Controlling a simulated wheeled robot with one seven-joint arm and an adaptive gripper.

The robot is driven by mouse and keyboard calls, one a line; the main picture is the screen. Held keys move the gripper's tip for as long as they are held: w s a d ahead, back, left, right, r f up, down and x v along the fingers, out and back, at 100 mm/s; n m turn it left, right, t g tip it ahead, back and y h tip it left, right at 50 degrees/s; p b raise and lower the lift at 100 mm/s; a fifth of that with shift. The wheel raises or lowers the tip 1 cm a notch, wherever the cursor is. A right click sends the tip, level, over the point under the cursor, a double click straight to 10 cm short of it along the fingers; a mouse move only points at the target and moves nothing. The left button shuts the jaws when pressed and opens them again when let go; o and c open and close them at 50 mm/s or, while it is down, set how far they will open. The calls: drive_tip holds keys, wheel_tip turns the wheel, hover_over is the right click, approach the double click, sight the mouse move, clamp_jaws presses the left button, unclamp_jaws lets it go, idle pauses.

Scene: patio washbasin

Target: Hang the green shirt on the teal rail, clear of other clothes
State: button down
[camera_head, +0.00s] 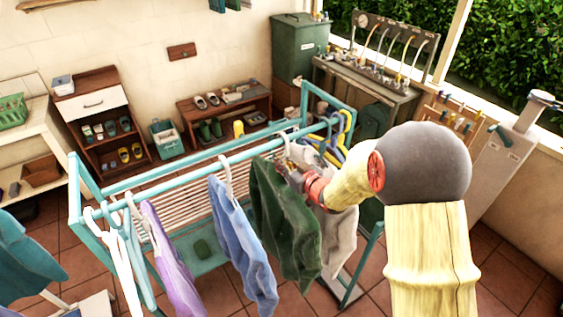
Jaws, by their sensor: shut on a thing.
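The green shirt (285,222) hangs down from my gripper, between the blue shirt and a pale beige garment. My gripper (289,167) is at its top, by the hanger, and is shut on it. A gap shows between the green shirt and the blue shirt (240,240). The beige garment (340,240) is close on the right, partly hidden by my arm.
Yellow and blue hangers (340,132) are at the right end. A teal garment (25,258) shows at far left. A stretch of rail between the purple and blue garments is bare.

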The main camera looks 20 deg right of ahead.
drive_tip(key=c, duration=1.9)
unclamp_jaws()
drive_tip(key=shift+o, duration=0.5)
drive_tip(key=shift+s+d+p, duration=0.15)
drive_tip(key=shift+s+d, duration=0.45)
drive_tip(key=shift+s, duration=1.3)
drive_tip(key=shift+s+d+p, duration=0.15)
drive_tip(key=shift+s+d, duration=0.5)
drive_tip(key=shift+s, duration=1.3)
drive_tip(key=shift+s+d+p, duration=0.15)
drive_tip(key=shift+s+d, duration=0.45)
drive_tip(key=shift+s, duration=1.3)
drive_tip(key=shift+w+d, duration=0.1)
